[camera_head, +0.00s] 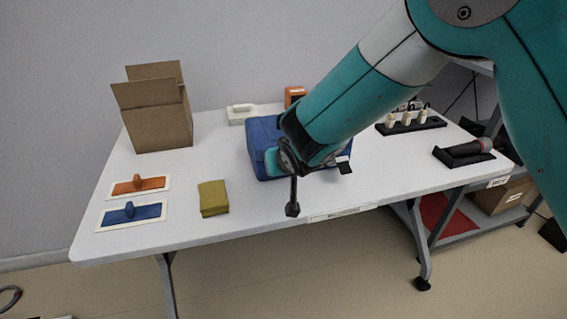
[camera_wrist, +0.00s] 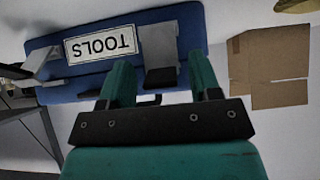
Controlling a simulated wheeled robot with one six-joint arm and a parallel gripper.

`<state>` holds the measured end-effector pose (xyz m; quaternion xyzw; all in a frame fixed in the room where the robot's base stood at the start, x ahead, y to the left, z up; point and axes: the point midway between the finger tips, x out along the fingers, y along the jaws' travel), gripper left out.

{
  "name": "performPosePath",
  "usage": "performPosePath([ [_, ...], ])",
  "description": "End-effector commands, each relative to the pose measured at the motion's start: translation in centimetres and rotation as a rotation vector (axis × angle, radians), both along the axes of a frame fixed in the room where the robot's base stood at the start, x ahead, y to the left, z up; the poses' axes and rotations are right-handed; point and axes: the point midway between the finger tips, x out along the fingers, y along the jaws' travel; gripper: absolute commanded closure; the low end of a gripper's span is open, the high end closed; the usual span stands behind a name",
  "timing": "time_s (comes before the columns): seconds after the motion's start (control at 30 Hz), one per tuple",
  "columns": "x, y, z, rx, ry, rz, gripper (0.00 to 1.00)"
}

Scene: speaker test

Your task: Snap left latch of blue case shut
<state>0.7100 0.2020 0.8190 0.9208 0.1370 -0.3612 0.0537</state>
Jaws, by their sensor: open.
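The blue case (camera_head: 262,132) stands on the white table in the head view, partly hidden behind my arm. In the wrist view its blue front (camera_wrist: 95,82) appears upside down, with a white TOOLS label (camera_wrist: 101,45). The left latch (camera_wrist: 160,50), a light grey flap with a darker grey part, shows between and beyond my fingers. The other latch (camera_wrist: 42,62) is at the picture's left. My gripper (camera_wrist: 162,75) is open, its two teal fingers pointing at the case front around the latch area. I cannot tell whether they touch.
A cardboard box (camera_head: 160,122) stands back left. A black rack (camera_head: 410,125) and a dark holder (camera_head: 463,154) are right.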

Motion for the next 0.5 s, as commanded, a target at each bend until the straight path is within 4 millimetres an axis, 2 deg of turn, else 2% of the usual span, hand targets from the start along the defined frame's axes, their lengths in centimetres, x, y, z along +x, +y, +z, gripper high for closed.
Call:
performPosePath([
  [0.13,-0.4,-0.1,0.4,0.001,0.0,0.001,0.43],
  [0.27,-1.6,-0.4,1.7,0.001,-0.001,0.002,0.43],
  [0.5,-5.8,-1.7,5.8,0.002,-0.002,0.003,0.43],
])
